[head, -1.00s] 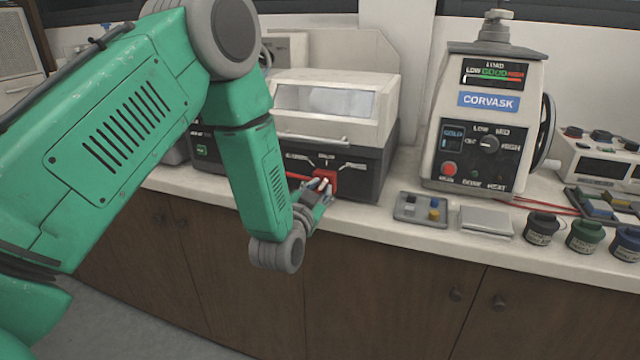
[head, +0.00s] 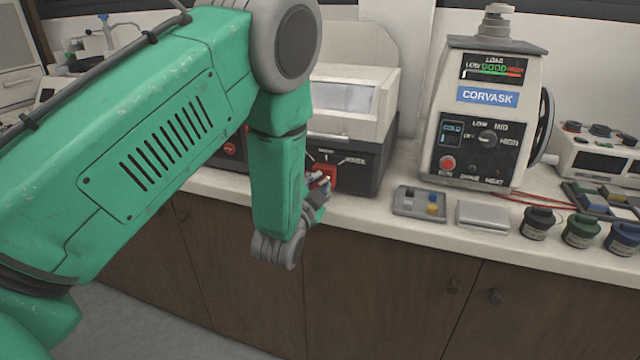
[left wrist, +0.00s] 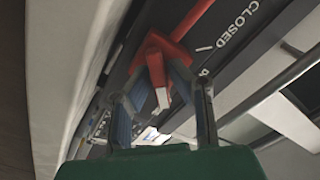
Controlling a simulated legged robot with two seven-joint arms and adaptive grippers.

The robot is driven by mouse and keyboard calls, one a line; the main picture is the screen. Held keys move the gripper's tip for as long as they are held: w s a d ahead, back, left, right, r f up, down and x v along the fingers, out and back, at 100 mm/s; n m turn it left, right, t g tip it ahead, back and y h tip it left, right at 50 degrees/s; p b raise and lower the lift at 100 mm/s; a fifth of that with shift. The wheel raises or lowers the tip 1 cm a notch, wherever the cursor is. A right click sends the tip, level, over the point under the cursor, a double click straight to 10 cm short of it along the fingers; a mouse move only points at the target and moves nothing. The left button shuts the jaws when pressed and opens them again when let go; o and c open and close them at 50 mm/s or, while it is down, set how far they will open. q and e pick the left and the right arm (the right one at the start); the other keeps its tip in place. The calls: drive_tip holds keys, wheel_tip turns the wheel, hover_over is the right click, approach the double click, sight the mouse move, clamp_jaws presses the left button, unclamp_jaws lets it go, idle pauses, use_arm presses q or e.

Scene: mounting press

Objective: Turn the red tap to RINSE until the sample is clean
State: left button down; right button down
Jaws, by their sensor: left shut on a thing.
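The red tap (head: 323,173) is on the dark front of a bench machine with a cream lid (head: 350,72). My left gripper (head: 318,186) is at the tap, its fingers closed around the red handle. In the left wrist view the red tap (left wrist: 155,58) lies between the two fingers (left wrist: 160,88), with a white end showing. A red bar runs from it up and right beside the printed word CLOSED. The other labels are too cut off or small to read, so I cannot tell the tap's setting. The sample does not show. My right gripper is not in view.
Right of the machine stand a grey tray (head: 420,203) with small coloured blocks, a flat grey box (head: 484,216), the CORVASK press (head: 490,120) and several dark-lidded jars (head: 538,222). The counter's front edge runs just below the tap.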

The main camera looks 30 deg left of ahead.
use_arm(q)
drive_tip(key=c, duration=1.5)
unclamp_jaws()
drive_tip(key=shift+w, duration=0.1)
drive_tip(key=v, duration=1.2)
drive_tip(key=shift+f, duration=0.15)
